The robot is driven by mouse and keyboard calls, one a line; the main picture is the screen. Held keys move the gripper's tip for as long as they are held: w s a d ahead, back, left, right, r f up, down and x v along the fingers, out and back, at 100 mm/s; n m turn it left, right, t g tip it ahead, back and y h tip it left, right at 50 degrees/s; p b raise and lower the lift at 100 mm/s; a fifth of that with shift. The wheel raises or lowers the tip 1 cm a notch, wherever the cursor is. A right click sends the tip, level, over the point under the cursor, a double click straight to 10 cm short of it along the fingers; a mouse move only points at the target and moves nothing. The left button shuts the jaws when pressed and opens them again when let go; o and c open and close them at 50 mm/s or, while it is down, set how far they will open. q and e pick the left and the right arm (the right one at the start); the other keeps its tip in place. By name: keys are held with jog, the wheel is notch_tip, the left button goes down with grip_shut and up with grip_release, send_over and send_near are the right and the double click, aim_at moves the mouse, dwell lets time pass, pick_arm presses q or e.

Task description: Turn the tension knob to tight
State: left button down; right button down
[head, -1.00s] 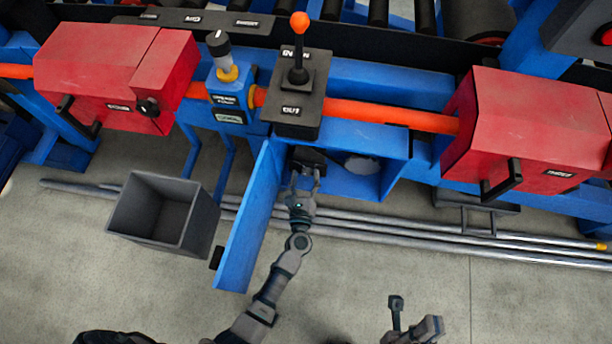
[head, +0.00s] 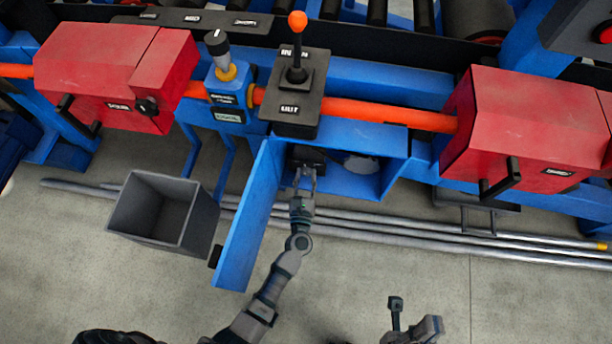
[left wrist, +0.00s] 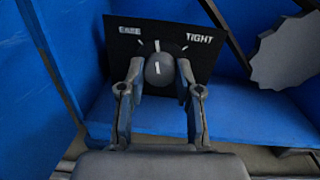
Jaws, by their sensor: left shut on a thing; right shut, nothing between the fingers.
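The tension knob (left wrist: 160,70) is a dark round knob on a black plate (left wrist: 122,62) marked EASE at left and TIGHT at right. A white line on the knob points roughly straight up, between the two labels. My left gripper (left wrist: 160,82) has one finger on each side of the knob and is shut on it. In the head view my left gripper (head: 305,178) reaches into the open blue box, at a dark plate; the knob is too small to make out there. My right gripper (head: 412,326) is shut and empty at the bottom, far from the box.
The blue box's open door (head: 245,220) stands just left of my left arm. A grey bin (head: 197,215) stands beyond it. A lever (head: 298,50) with an orange ball is above the box. A grey toothed wheel (left wrist: 285,55) is right of the plate.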

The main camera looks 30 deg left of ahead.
pick_arm(q)
jog(key=m, duration=0.5)
jog(key=shift+m, duration=0.4)
jog(key=m+p, duration=0.1)
jog(key=m, duration=0.3)
jog(key=shift+d+t, duration=0.1)
jog(key=shift+t, duration=0.2)
jog(key=shift+m+h+p, duration=0.4)
jog(key=shift+m, duration=0.7)
jog(key=shift+f, duration=0.1)
jog(key=c, duration=0.8)
grip_release()
jog(key=v, duration=1.2)
jog(key=shift+d+f, duration=0.1)
jog(key=shift+f, duration=0.1)
